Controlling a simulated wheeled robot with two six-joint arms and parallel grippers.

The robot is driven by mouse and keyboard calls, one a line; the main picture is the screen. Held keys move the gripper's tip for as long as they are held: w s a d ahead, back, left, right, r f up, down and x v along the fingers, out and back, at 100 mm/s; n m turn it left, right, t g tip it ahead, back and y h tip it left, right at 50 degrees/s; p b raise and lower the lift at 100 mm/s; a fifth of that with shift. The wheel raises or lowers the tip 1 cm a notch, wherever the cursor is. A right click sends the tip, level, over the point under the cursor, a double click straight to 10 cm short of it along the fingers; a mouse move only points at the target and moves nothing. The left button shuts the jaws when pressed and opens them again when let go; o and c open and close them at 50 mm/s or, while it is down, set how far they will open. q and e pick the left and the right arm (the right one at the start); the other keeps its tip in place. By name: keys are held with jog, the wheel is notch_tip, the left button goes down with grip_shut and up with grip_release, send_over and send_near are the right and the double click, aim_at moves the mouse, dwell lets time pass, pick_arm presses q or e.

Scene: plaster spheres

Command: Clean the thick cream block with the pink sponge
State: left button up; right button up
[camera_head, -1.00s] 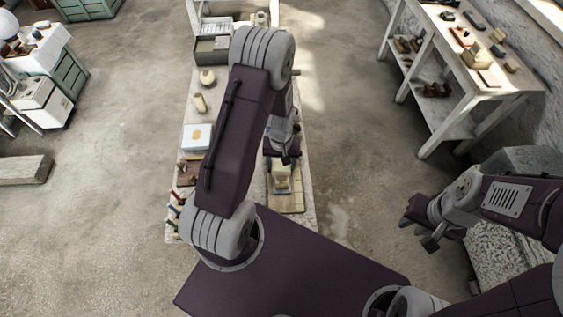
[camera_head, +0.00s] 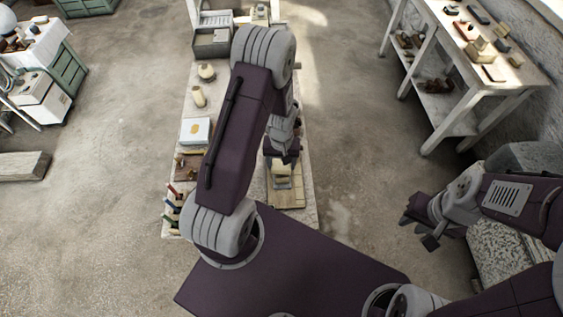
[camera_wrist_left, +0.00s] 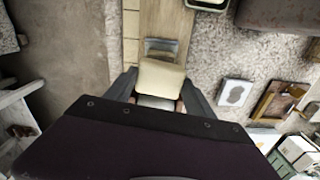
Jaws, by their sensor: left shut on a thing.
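A thick cream block (camera_wrist_left: 161,77) shows just past my left fingertips in the left wrist view. In the head view the cream block (camera_head: 281,183) sits on a wooden board (camera_head: 291,197) at the table's near right part. My left gripper (camera_head: 282,155) is directly above the board, pointing down. In the left wrist view my left gripper (camera_wrist_left: 158,97) is shut on a pale thing between its fingers, largely hidden behind the cream block and wrist. No pink shows clearly on it. My right gripper (camera_head: 421,231) is empty, its fingers apart, away from the table.
On the table stand a white box (camera_head: 195,131), a cream cylinder (camera_head: 198,96), a round pale jar (camera_head: 206,72) and a grey bin (camera_head: 212,42). Coloured-handled tools (camera_head: 173,205) stand at the near left edge. A side table (camera_head: 455,60) with blocks is at right.

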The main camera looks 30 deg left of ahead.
pick_arm(q)
jog(key=shift+f+b, duration=0.5)
jog(key=shift+f, duration=0.15)
jog(key=shift+w+d+r, duration=0.15)
jog(key=shift+w+d, duration=0.05)
jog(key=shift+d, duration=0.25)
jog(key=shift+w+d, duration=0.2)
jog(key=shift+d, duration=0.3)
jog(key=shift+s+a, duration=0.25)
jog(key=shift+a, duration=0.3)
jog(key=shift+s+a, duration=0.2)
jog(key=shift+a, duration=0.3)
